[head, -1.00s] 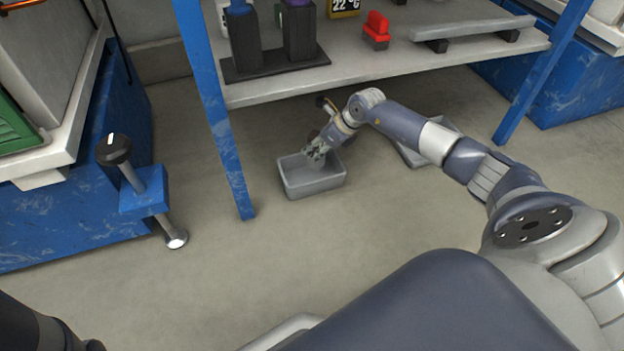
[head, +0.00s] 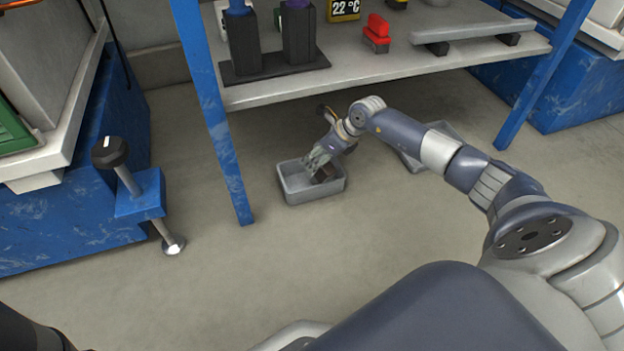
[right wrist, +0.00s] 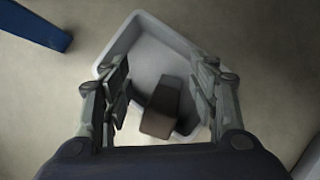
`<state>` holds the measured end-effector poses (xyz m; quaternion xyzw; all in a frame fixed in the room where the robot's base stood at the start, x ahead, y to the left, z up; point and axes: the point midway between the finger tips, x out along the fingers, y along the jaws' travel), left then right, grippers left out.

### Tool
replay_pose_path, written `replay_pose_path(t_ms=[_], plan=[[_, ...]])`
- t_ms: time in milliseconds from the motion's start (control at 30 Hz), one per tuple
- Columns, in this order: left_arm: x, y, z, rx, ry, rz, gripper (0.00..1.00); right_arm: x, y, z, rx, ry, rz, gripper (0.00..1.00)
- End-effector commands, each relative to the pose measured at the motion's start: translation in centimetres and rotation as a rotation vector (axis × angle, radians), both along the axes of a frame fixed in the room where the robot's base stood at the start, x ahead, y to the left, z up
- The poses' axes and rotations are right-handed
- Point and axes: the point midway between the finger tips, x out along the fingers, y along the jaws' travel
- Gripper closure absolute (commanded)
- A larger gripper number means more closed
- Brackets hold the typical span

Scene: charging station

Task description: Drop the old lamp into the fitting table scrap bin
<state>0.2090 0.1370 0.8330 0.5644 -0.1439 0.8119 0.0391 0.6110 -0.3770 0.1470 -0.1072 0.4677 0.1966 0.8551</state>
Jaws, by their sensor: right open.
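The grey scrap bin (head: 312,195) stands on the floor under the table. A dark brown, blocky piece, seemingly the old lamp (head: 322,174), is inside the bin's outline, near its right side. My right gripper (head: 316,160) is over the bin. In the right wrist view the fingers (right wrist: 158,95) are spread wide, with the lamp (right wrist: 160,110) showing between them, apart from both, against the bin's inside (right wrist: 150,62). Whether the lamp rests on the bin floor is hard to tell. My left gripper is out of view.
The table (head: 390,70) is above and behind the bin, with a blue leg (head: 222,140) just left of it. A second grey tray (head: 412,158) lies right, partly behind my arm. A blue bracket with a black knob (head: 110,152) stands at left. The front floor is clear.

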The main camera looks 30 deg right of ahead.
Motion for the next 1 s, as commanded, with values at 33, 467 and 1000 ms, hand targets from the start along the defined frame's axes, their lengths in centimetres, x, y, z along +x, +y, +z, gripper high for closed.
replay_pose_path(t_ms=[33, 467, 1000], plan=[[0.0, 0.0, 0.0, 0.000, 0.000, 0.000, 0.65, -0.2, -0.3, 0.5, -0.003, -0.001, -0.001, 0.45], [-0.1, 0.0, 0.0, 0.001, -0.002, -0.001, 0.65, -3.2, -1.6, 5.5, -0.001, 0.001, -0.001, 0.45], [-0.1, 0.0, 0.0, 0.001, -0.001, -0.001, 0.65, -3.4, -1.6, 5.9, 0.002, 0.000, 0.000, 0.45]])
